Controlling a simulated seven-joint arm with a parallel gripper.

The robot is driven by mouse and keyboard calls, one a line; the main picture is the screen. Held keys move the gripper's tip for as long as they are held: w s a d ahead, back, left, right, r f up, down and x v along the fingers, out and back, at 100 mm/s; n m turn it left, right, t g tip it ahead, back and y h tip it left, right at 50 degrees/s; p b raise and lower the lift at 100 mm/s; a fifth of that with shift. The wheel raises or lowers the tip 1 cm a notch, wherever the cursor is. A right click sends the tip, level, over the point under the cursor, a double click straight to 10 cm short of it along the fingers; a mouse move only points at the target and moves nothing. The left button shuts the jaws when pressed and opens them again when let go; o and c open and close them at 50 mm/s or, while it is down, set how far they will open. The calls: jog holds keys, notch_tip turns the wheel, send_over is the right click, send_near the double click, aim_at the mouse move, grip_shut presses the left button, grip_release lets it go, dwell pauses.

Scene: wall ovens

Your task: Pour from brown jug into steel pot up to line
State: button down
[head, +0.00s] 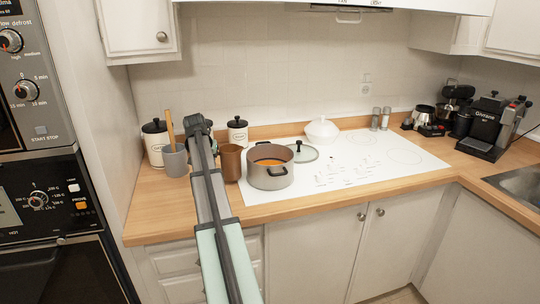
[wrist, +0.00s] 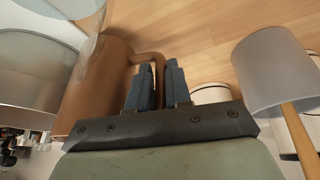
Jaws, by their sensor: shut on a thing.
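The brown jug (head: 231,162) stands upright, just left of the steel pot, on or very near the counter; I cannot tell if it touches. In the wrist view the jug (wrist: 98,85) fills the left middle, with its handle (wrist: 148,58) reaching toward my gripper. My gripper (wrist: 158,85) is shut on the jug's handle, its two dark blue fingers on either side. The steel pot (head: 270,178) holds orange liquid (head: 269,162); its side also shows in the wrist view (wrist: 30,80). The fill line and the jug's contents are not visible.
A glass lid (head: 303,152) lies behind the pot on the white hob (head: 400,160). A grey cup (head: 175,161) with a wooden spoon and two white canisters (head: 154,143) (head: 238,132) stand close to my arm.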

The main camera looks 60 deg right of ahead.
jog(key=shift+f, duration=0.1)
dwell(0.3)
jog(key=shift+s+d+r+m+t+y, duration=0.25)
jog(key=shift+s+d+r+t+y, duration=0.35)
jog(key=shift+r, duration=1.65)
jog(key=shift+s+d+r+m+t+y, duration=0.25)
jog(key=shift+s+r+t+y, duration=0.55)
jog(key=shift+r, duration=1.45)
jog(key=shift+s+d+r+m+t+y, duration=0.25)
jog(key=shift+s+d+r+t, duration=0.45)
jog(key=shift+r, duration=1.55)
jog(key=shift+s+d+r+t+y, duration=0.15)
jog(key=shift+s+r+t+y, duration=0.1)
jog(key=shift+r+t, duration=0.15)
jog(key=shift+s+d+r+t+y, duration=0.15)
jog(key=shift+s+r+t, duration=0.15)
jog(key=shift+r, duration=0.2)
jog(key=shift+s+d+r+m+t+y+p, duration=0.2)
jog(key=shift+m+t+y+p, duration=0.1)
jog(key=shift+t, duration=0.1)
jog(key=shift+s+d+t, duration=0.15)
jog(key=shift+s+t, duration=0.1)
jog(key=shift+t, duration=0.15)
jog(key=shift+s+d+f+m+t+y, duration=0.3)
jog(key=shift+s+f+t+y, duration=0.2)
jog(key=shift+t, duration=0.2)
